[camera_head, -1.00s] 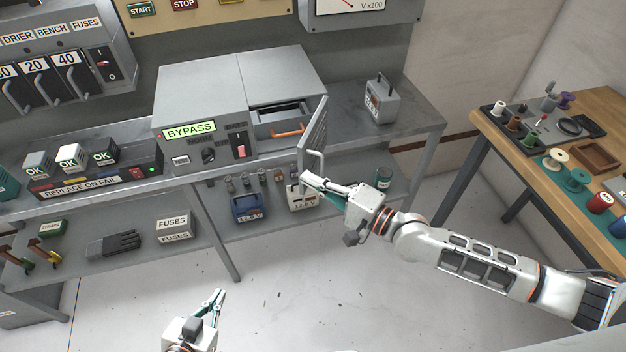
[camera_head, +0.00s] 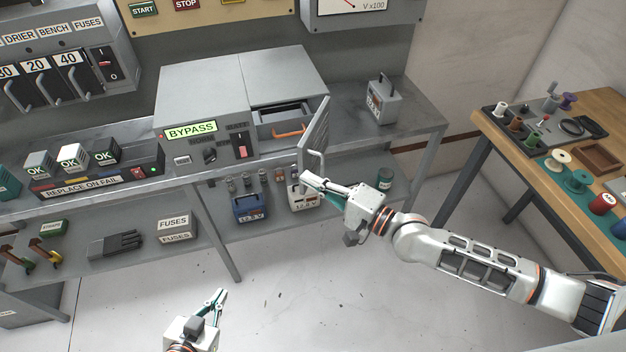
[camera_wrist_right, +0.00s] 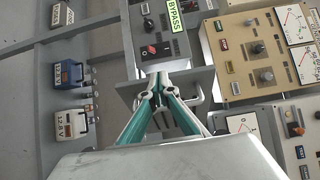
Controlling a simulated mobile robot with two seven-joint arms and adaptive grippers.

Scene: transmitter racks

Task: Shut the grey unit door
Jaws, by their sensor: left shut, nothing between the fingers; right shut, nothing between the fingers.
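The grey unit (camera_head: 205,85) stands on the bench with a lit BYPASS sign. Its door (camera_head: 316,125) is swung open at the right side and stands out towards me, with a light bar handle (camera_head: 317,160) on its face. The open bay shows a drawer with an orange handle (camera_head: 290,129). My right gripper (camera_head: 306,176) is shut and empty, its tips just below and left of the door handle. In the right wrist view its teal fingers (camera_wrist_right: 163,82) meet in front of the unit; contact with the door cannot be told. My left gripper (camera_head: 217,294) is shut and empty, low over the floor.
A blue battery (camera_head: 249,207) and a white one stand on the lower shelf near my right gripper. A grey box with a handle (camera_head: 382,103) sits on the bench right of the door. A wooden table (camera_head: 500,150) stands at the right. The floor between is clear.

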